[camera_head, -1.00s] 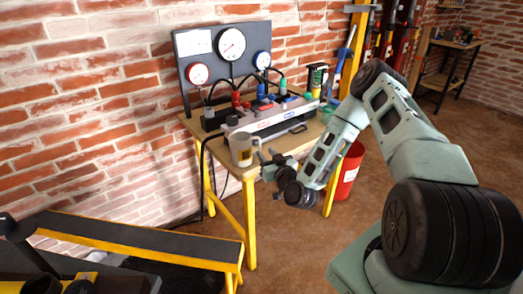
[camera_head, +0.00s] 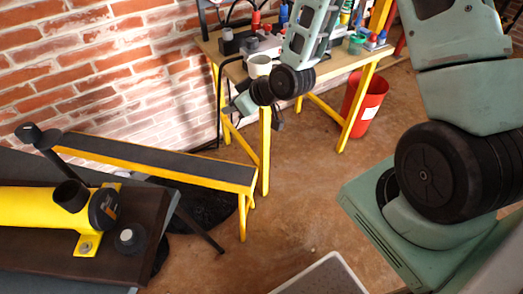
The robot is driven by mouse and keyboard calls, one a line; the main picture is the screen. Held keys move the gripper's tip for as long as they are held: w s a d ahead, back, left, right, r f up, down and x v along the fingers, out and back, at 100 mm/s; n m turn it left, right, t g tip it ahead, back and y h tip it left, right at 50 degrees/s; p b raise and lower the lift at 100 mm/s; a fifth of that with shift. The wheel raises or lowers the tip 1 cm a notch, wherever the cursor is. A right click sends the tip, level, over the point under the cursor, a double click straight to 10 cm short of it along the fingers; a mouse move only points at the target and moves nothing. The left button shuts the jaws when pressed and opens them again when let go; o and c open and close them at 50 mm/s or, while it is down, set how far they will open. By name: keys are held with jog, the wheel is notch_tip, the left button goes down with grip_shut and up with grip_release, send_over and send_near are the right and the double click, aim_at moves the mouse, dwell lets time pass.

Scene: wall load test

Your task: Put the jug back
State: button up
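A whitish jug (camera_head: 259,67) stands upright near the front left corner of the yellow-legged table (camera_head: 335,72). Its lower part and contents are hard to make out, and my arm partly covers the area beside it. My gripper (camera_head: 236,104) is just in front of and below the jug in the picture, by the table's front edge. It appears apart from the jug. The fingers are small and partly hidden by my wrist, so I cannot tell whether they are open or shut.
Gauge hoses and coloured fittings (camera_head: 262,28) fill the table's back. A red bin (camera_head: 366,98) stands at its right. A long bench with a dark top (camera_head: 165,160) is to the left, near a dark surface with a yellow cylinder (camera_head: 40,208). The middle floor is clear.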

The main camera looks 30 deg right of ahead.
jog(key=s+a+r+g+h, duration=0.1)
jog(key=s+a+r+g, duration=0.1)
jog(key=s, duration=0.7)
jog(key=s+a+r+n+g+h, duration=0.1)
jog(key=s+a+r+g, duration=0.2)
jog(key=s+r, duration=0.4)
jog(key=s+a+r+g+h, duration=0.2)
jog(key=s+a+r+g, duration=0.1)
jog(key=s, duration=0.9)
jog(key=shift+r+n+g, duration=0.4)
jog(key=shift+r, duration=0.45)
jog(key=shift+r, duration=0.1)
notch_tip(320, 180, up, 3)
jog(key=p, duration=0.2)
jog(key=shift+f+p, duration=0.2)
jog(key=shift+p, duration=0.2)
